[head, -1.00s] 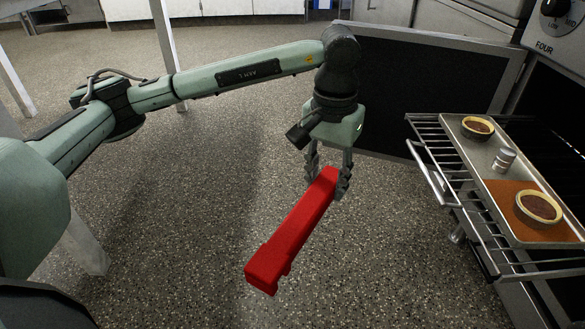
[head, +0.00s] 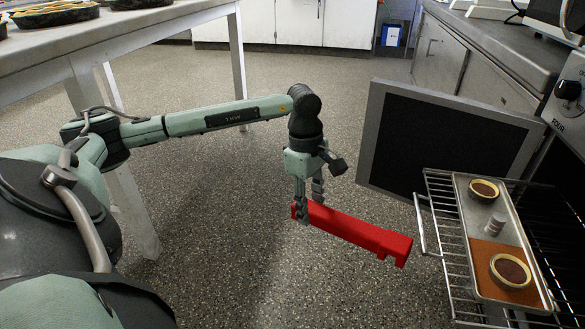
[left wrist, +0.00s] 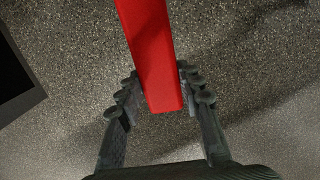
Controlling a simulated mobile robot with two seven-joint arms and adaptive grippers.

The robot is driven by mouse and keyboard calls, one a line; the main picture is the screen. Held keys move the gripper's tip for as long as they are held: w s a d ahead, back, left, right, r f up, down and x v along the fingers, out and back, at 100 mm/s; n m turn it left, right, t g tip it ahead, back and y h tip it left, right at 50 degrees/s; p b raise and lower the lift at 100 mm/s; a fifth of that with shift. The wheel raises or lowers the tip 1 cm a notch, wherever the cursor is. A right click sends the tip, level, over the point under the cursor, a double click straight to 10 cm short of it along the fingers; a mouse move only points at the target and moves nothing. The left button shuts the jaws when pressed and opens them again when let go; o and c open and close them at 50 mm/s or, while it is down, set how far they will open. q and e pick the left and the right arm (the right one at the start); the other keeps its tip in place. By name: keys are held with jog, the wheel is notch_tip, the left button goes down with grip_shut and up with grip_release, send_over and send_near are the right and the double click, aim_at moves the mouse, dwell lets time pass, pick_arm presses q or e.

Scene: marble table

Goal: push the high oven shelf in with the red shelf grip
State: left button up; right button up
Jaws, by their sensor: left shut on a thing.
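My left gripper (head: 310,205) is shut on one end of the red shelf grip (head: 350,230) and holds it in the air above the floor. The grip's notched free end points right, toward the oven shelf. In the left wrist view the red grip (left wrist: 153,55) sits between the two fingers (left wrist: 160,95). The wire oven shelf (head: 452,240) sticks out of the oven at the right. The grip's free end looks short of the shelf's front bar (head: 420,225). My right gripper is not in view.
The open dark oven door (head: 425,140) stands behind the grip, left of the shelf. A white table (head: 150,45) with tarts is at the upper left. A counter (head: 480,45) runs along the back right. The speckled floor (head: 250,270) is clear.

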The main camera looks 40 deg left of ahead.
pick_arm(q)
jog(key=a+n, duration=0.1)
jog(key=a+r+n, duration=0.1)
jog(key=a+n, duration=0.1)
jog(key=a+r+n+p, duration=0.1)
jog(key=a, duration=0.1)
jog(key=shift+s+n+t, duration=0.3)
jog(key=shift+s+n, duration=0.1)
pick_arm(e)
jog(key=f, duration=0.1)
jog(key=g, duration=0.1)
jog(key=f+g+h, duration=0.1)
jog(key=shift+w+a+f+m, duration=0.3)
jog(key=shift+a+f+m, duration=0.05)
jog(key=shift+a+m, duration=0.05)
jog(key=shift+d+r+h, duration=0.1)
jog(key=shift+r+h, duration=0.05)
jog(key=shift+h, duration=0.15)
